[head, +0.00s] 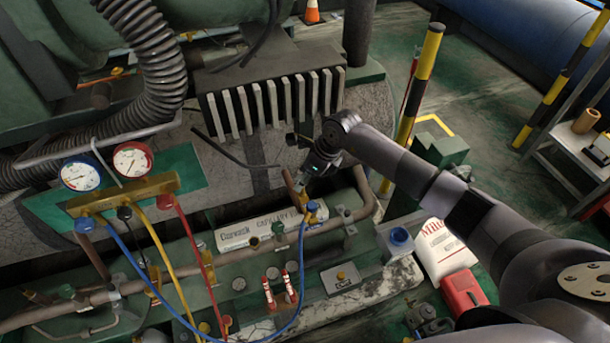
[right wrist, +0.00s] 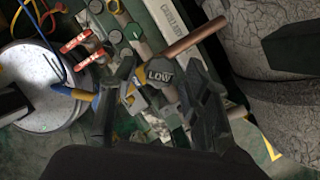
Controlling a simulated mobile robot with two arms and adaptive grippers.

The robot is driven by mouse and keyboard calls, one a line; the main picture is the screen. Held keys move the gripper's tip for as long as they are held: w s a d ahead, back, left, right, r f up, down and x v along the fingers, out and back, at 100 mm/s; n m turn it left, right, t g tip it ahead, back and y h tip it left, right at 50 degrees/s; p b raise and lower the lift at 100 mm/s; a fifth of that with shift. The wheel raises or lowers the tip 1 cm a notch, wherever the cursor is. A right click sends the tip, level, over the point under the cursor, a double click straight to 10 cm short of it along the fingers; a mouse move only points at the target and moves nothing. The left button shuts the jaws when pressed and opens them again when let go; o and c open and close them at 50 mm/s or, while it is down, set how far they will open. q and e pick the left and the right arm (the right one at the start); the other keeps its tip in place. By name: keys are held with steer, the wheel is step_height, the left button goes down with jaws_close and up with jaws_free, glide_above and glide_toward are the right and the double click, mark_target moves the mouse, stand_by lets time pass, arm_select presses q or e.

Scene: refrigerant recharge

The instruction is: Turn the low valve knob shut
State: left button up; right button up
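The low valve knob (right wrist: 160,70), a small dark cap marked "LOW", shows in the right wrist view, joined to a copper pipe (right wrist: 195,38) and a blue-and-yellow hose fitting (right wrist: 78,93). My right gripper (right wrist: 158,88) is open, with one finger on each side of the knob in this view. I cannot tell whether either finger touches it. In the head view my right gripper (head: 303,183) points down just above the blue hose fitting (head: 312,207). It hides the knob there. My left gripper is not in view.
A gauge manifold (head: 125,193) with blue and red dials is at the left. Its blue hose (head: 300,262) runs to the valve. A finned block (head: 275,100) stands behind.

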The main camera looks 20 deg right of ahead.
jaws_close()
stand_by(0.3)
steer(key=shift+m, duration=0.3)
steer(key=m, duration=0.2)
steer(key=m+t+h, duration=0.1)
steer(key=m, duration=0.1)
steer(key=shift+s+a, duration=0.1)
steer(key=shift+a, duration=0.1)
steer(key=shift+a+m+t+h+b, duration=0.15)
steer(key=shift+m+h, duration=0.35)
steer(key=shift+m, duration=0.6)
steer(key=shift+m+t+h+b, duration=0.15)
steer(key=shift+m+h, duration=0.35)
steer(key=shift+m, duration=0.6)
steer(key=shift+o, duration=1)
jaws_free()
steer(key=shift+r, duration=0.15)
